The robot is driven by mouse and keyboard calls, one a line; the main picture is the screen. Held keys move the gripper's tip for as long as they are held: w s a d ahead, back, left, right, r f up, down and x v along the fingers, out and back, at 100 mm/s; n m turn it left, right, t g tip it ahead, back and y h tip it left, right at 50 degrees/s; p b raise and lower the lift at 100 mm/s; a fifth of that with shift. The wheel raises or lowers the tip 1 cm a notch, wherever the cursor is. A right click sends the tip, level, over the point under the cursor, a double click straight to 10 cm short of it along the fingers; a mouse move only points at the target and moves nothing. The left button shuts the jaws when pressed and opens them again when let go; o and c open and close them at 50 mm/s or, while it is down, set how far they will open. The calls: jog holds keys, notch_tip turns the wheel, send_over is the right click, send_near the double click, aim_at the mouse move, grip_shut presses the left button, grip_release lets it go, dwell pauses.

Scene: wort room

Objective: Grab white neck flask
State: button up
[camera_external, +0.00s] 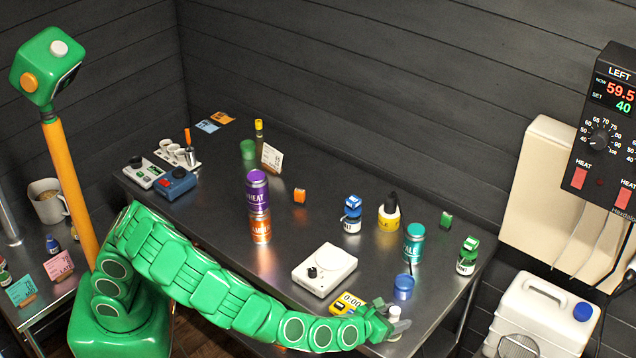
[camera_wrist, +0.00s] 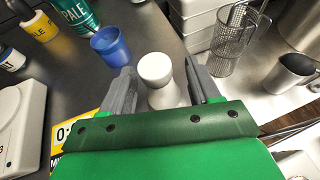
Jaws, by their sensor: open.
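The white neck flask (camera_wrist: 156,70) stands between the two grey fingers of my gripper (camera_wrist: 158,86) in the wrist view. Its pale round top and narrowing neck show, and its lower part is hidden behind the green gripper body. I cannot tell whether either finger touches it. My gripper (camera_external: 388,325) is open, low at the table's front right edge in the external view. A small white piece of the flask (camera_external: 394,312) shows beside the fingers there.
A blue cup (camera_wrist: 110,46) stands just left of the fingers, with a teal can (camera_external: 413,243) behind it. A yellow timer (camera_external: 347,303) and white scale (camera_external: 324,269) lie left of my gripper. A wire basket (camera_wrist: 234,42) and metal jug (camera_wrist: 290,72) are beyond the table's right edge.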

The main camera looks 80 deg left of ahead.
jog(key=shift+x, duration=1.05)
jog(key=shift+s, duration=0.1)
grip_shut()
